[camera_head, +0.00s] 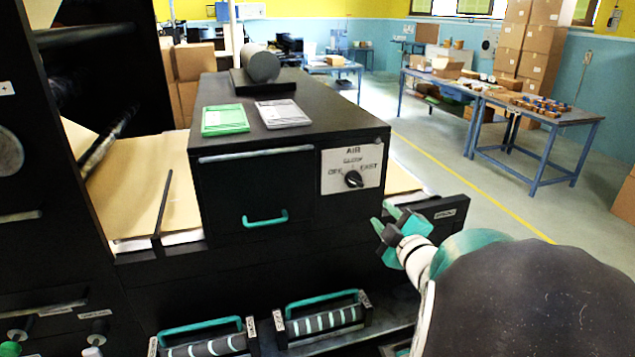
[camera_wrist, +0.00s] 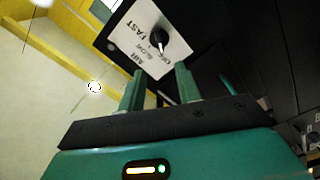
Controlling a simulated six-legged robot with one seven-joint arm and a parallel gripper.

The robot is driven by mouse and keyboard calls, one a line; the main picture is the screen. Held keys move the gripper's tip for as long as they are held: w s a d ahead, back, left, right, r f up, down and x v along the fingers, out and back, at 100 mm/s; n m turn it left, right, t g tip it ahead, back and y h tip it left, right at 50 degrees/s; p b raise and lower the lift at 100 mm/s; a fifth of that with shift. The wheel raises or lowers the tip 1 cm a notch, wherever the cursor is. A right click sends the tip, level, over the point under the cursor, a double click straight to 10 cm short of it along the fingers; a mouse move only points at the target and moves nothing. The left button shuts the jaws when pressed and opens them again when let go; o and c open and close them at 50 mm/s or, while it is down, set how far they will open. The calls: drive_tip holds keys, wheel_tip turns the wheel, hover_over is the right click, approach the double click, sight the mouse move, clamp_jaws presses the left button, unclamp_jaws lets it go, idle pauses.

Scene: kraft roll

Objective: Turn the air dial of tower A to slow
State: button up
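The air dial (camera_head: 353,179) is a black round knob on a white plate (camera_head: 338,185) on the front of a black cabinet (camera_head: 250,185). The plate reads AIR, with OFF at left, SLOW at top and FAST at right. The dial (camera_wrist: 158,36) also shows in the wrist view, and its pale mark appears to point toward OFF. My gripper (camera_head: 385,217) is below and to the right of the dial, apart from it. In the wrist view my gripper (camera_wrist: 159,69) has its two green fingers spread, with nothing between them. No tower letter is readable on the cabinet.
A teal drawer handle (camera_head: 264,218) is left of the dial. Green (camera_head: 225,119) and grey (camera_head: 282,113) pads lie on the cabinet top. Two teal-handled rollers (camera_head: 320,320) sit low in front. Open floor (camera_head: 430,170) lies to the right, with blue tables (camera_head: 545,125) beyond.

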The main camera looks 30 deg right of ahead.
sight(357, 184)
drive_tip(key=x, duration=1.3)
drive_tip(key=shift+w+d, duration=0.1)
drive_tip(key=shift+w, duration=0.1)
clamp_jaws()
